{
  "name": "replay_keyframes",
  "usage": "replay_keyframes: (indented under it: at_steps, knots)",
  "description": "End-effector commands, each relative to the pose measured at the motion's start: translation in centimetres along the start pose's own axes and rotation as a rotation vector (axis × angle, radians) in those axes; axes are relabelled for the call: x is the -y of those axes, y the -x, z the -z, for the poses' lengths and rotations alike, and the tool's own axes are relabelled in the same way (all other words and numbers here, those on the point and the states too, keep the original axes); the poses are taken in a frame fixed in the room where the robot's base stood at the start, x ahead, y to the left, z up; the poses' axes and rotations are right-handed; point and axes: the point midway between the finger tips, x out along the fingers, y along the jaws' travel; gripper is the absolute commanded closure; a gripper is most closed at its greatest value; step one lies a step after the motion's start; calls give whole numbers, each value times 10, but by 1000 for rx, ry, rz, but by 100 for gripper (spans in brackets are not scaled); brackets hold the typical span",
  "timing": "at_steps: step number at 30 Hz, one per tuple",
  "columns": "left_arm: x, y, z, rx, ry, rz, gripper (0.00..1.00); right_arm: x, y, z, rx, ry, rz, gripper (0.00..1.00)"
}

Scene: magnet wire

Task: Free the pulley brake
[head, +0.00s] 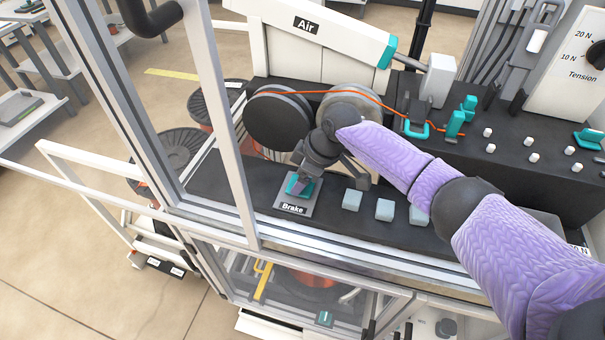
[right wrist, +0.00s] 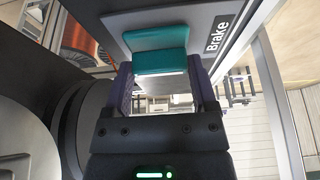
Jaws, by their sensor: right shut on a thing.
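The teal brake switch (head: 299,187) sits on a grey plate labelled "Brake" (head: 293,209) on the dark machine top. My right gripper (head: 299,184) reaches down over it and partly hides it. In the right wrist view the teal switch (right wrist: 158,50) lies between the two fingers of my right gripper (right wrist: 162,88), which is shut on it. Two pulleys stand just behind: a dark one (head: 279,124) at left and a grey one (head: 350,97) partly behind my wrist. An orange wire (head: 310,92) runs over them. My left gripper is not in view.
Several pale blue-grey blocks (head: 384,210) stand right of the brake plate. A metal frame post (head: 228,120) rises to the left. An "Air" lever arm (head: 340,40), teal clips (head: 455,122) and a "Tension" panel (head: 572,70) are behind and to the right.

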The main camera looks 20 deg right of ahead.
Motion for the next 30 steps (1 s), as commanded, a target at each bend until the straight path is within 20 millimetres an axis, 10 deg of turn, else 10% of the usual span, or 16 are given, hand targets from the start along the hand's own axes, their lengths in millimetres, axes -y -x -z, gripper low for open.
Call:
replay_keyframes:
  at_steps: [30]
  knots:
    - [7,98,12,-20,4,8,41,4,2,3,1,-717,-293,85]
